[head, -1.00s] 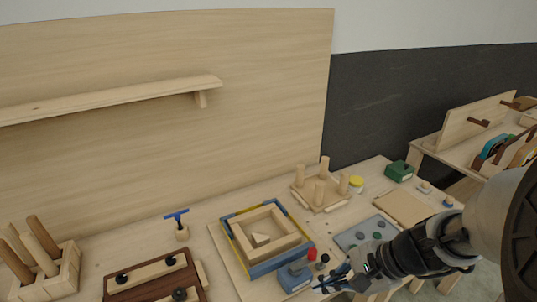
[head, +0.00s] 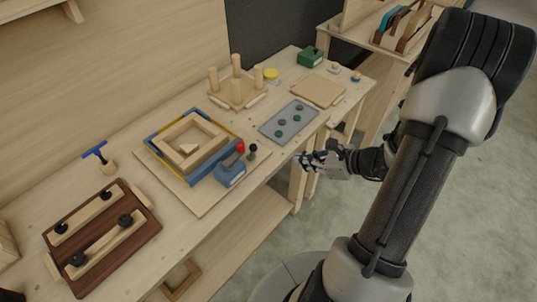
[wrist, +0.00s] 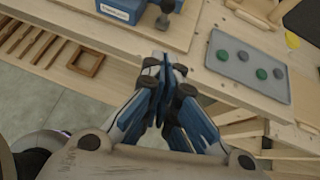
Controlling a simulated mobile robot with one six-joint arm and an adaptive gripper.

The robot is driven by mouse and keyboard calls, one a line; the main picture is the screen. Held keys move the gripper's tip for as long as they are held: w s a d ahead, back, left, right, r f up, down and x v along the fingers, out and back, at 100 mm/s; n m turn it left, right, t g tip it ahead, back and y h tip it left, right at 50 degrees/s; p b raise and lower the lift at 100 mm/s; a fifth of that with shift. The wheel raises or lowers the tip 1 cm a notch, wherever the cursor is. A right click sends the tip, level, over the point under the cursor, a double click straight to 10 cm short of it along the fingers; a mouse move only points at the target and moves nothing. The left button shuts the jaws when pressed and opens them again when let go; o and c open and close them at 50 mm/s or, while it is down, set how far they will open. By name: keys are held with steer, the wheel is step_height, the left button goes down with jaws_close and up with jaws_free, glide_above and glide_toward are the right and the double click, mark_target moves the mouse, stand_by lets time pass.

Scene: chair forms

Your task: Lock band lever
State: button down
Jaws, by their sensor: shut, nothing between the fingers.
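A square wooden frame (head: 213,145) lies on a board, ringed by a blue and yellow band (head: 153,146). At its front right corner is a blue clamp block (head: 230,173) with a red knob (head: 240,147) above it. A dark knobbed lever (head: 252,150) stands beside the block. My gripper (head: 303,158) is shut and empty, just off the bench's front edge, right of the clamp and apart from it. In the wrist view the fingertips (wrist: 164,60) meet below the dark lever (wrist: 166,12) and the blue block (wrist: 122,10); the red knob does not show.
A grey tray (head: 270,132) with several green and grey discs lies right of the clamp. A peg board (head: 238,103) stands behind. A brown board with black knobs (head: 145,228) is at the left. The lower shelf (head: 240,242) runs under the bench.

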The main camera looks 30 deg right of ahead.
mark_target(253, 152)
steer(key=b+x, duration=0.1)
steer(key=x, duration=0.3)
steer(key=r+b+x, duration=0.1)
steer(key=x, duration=0.3)
steer(key=w+b+x, duration=0.1)
steer(key=x, duration=0.3)
steer(key=shift+a+r, duration=0.3)
steer(key=shift+a, duration=0.15)
steer(key=shift+w+a+r, duration=0.15)
steer(key=shift+w+a, duration=0.1)
steer(key=shift+w, duration=0.2)
steer(key=shift+r, duration=0.1)
steer(key=shift+w+r+p, duration=0.1)
steer(key=shift+r+p, duration=0.05)
steer(key=shift+p, duration=0.2)
steer(key=shift+g, duration=0.3)
